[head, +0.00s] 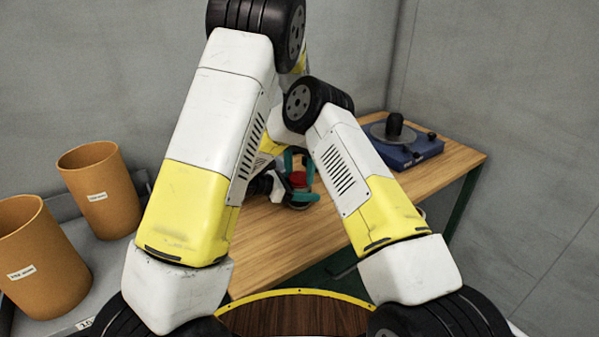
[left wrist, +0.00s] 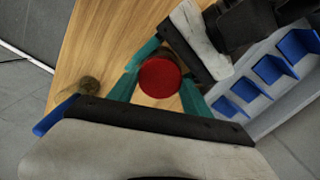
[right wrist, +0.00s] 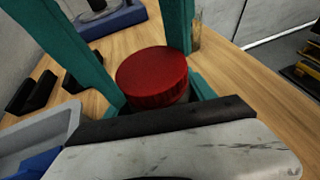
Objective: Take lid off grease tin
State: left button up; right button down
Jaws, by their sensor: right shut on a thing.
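The grease tin stands on the wooden bench with its round red lid (head: 298,179) on top. The lid also shows in the left wrist view (left wrist: 159,77) and the right wrist view (right wrist: 152,76). My right gripper (head: 285,187) comes in low from the left and is shut on the tin's body, which is mostly hidden below the lid. My left gripper (left wrist: 160,95) is at the lid, with its teal fingers on opposite sides of it. Whether those fingers press on the lid I cannot tell.
A blue device (head: 410,150) with a dark round plate stands at the bench's right end. Two orange bins (head: 100,190) stand at the left. A small brownish object (left wrist: 89,86) stands near the tin.

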aim_at(300, 176)
pick_arm(q)
jog(key=c, duration=0.6)
jog(key=shift+o, duration=0.2)
jog(key=shift+n, duration=1.4)
jog(key=shift+r, duration=0.15)
jog(key=shift+r, duration=1)
jog(key=shift+r, duration=2)
pick_arm(e)
jog(key=shift+c, duration=1.3)
grip_release()
